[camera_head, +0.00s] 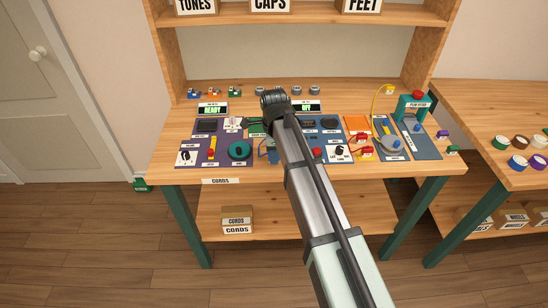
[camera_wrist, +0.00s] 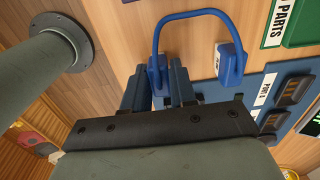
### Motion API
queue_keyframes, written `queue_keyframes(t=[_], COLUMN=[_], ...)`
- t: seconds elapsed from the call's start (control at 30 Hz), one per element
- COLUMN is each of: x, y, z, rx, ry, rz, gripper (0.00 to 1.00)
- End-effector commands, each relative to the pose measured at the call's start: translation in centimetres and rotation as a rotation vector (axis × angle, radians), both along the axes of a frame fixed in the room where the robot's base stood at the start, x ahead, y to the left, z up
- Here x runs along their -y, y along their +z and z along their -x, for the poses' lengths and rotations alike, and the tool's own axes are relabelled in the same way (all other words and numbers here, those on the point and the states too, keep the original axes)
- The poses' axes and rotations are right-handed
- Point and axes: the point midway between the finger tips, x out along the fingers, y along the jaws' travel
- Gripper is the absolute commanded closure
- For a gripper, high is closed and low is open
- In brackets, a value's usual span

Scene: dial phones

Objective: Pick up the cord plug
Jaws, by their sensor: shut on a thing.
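A blue cord (camera_wrist: 190,15) arcs across the upper part of the wrist view with a block-shaped plug at each end. One blue plug (camera_wrist: 158,68) sits between the two dark fingers of my gripper (camera_wrist: 159,84), which is shut on it. The other plug (camera_wrist: 229,62) has a white label and lies to the right, beside the blue panel. I cannot tell whether the held plug touches the wood. In the head view my arm hides the gripper.
A blue panel with a "PORT A" label (camera_wrist: 263,90) and dark switches is to the right in the wrist view, with a green parts tray (camera_wrist: 304,22) above it. The workbench (camera_head: 185,118) carries several device panels, a teal press (camera_head: 414,103) and a yellow cord (camera_head: 375,100).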

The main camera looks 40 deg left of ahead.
Motion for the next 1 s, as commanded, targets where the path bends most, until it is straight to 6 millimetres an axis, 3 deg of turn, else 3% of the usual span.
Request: queue_keyframes(t=[0.23, 0.57, 1.0], x=[0.0, 0.0, -0.1], y=[0.0, 0.4, 6.8], z=[0.0, 0.0, -0.1], rx=[0.0, 0.001, 0.001], ry=[0.0, 0.0, 0.0], rz=[0.0, -0.001, -0.001], gripper=[1.0, 1.0, 1.0])
